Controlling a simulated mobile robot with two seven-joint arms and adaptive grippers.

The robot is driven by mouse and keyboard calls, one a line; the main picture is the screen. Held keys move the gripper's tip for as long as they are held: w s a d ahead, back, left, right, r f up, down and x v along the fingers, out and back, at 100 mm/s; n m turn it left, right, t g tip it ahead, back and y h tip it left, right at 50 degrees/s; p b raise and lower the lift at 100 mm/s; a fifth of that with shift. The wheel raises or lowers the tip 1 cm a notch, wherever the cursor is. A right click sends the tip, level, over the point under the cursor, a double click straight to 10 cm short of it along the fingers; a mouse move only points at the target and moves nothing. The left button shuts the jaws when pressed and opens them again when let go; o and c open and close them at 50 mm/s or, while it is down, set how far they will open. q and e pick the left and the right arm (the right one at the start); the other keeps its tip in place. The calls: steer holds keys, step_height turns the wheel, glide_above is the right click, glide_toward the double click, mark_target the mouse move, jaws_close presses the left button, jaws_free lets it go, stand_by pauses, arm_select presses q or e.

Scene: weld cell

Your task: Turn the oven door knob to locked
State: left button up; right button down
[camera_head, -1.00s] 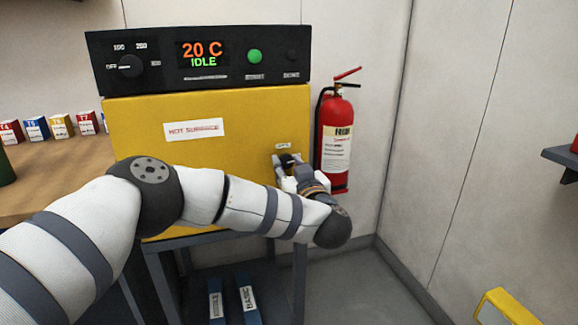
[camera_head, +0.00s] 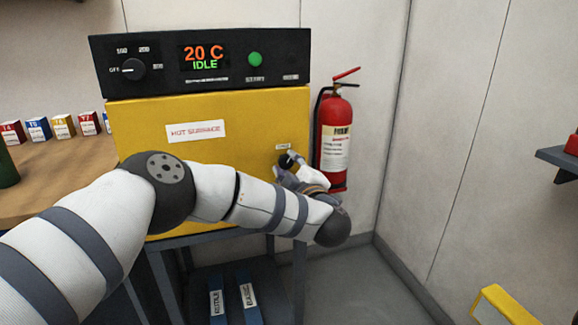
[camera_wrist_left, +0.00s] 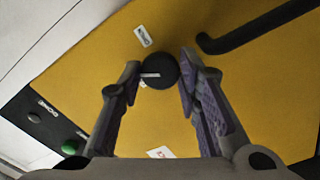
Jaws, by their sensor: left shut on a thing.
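The yellow oven door (camera_head: 240,130) has a round black door knob (camera_head: 285,161) at its right side, partly hidden by my gripper. In the left wrist view the knob (camera_wrist_left: 160,71) shows a white pointer mark aimed at the picture's left, with a small white label (camera_wrist_left: 143,36) beside it, too blurred to read surely. My left gripper (camera_head: 288,168) is at the knob. In the left wrist view its two fingers (camera_wrist_left: 160,78) stand on either side of the knob, shut on it. My right gripper is not in view.
The oven's black control panel (camera_head: 200,85) reads 20 C, IDLE. A dark handle bar (camera_wrist_left: 260,27) is near the knob in the left wrist view. A red fire extinguisher (camera_head: 336,135) stands close right of the oven. Several small boxes (camera_head: 63,126) sit on the wooden bench (camera_head: 55,175).

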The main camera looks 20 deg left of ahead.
arm_select(q)
steer(key=n, duration=0.5)
steer(key=shift+n, duration=0.4)
steer(key=shift+d+n, duration=0.1)
steer(key=shift+n, duration=0.2)
steer(key=o, duration=1.1)
steer(key=v, duration=1.2)
